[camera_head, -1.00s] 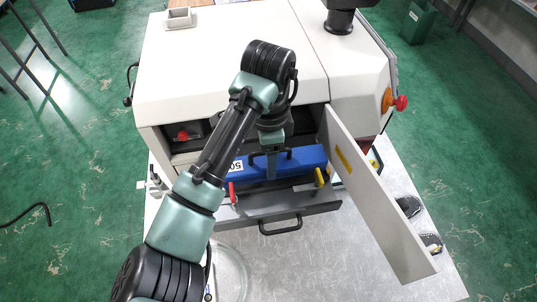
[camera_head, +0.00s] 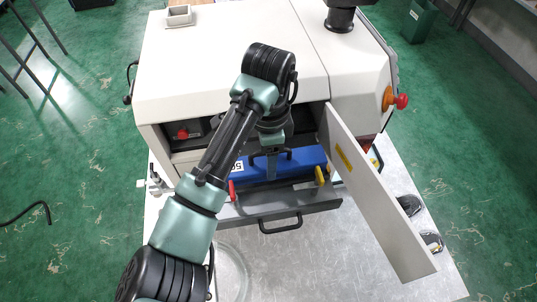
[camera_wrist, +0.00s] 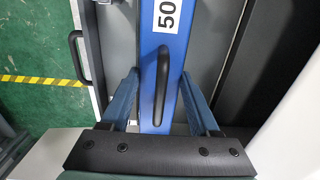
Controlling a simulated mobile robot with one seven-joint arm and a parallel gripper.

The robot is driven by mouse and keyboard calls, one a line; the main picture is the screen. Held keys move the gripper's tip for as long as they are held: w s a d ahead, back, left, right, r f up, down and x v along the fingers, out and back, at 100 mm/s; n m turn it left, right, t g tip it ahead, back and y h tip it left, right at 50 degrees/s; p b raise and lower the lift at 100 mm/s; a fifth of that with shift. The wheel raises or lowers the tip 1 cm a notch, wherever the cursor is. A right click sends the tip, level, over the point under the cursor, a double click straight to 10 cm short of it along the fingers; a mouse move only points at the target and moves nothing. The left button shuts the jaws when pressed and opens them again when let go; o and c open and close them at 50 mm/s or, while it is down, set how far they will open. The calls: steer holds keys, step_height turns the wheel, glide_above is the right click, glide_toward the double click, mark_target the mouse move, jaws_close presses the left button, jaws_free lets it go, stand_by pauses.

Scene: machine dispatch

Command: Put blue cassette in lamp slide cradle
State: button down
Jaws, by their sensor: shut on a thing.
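The blue cassette (camera_head: 306,158) is a long blue bar with a white "50" label and a black handle. It lies crosswise in the machine's open front, over or in the pulled-out grey slide (camera_head: 285,207), which I take to be the lamp slide cradle. My gripper (camera_head: 271,172) is shut on the cassette from above. In the wrist view my gripper (camera_wrist: 160,78) has a finger on each side of the blue cassette (camera_wrist: 149,46), around its handle. Whether the cassette is seated in the cradle is hidden.
A red lever (camera_head: 232,189) and a yellow lever (camera_head: 320,176) stand at the slide's ends. An open grey door (camera_head: 375,195) juts forward on the right. The slide has a black front handle (camera_head: 281,226). A clear round dish (camera_head: 232,270) sits on the table near my arm.

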steer(key=shift+f+b, duration=0.3)
steer(key=shift+f, duration=0.75)
stand_by(1.0)
steer(key=shift+c, duration=0.2)
jaws_free()
step_height(320, 180, up, 13)
stand_by(0.4)
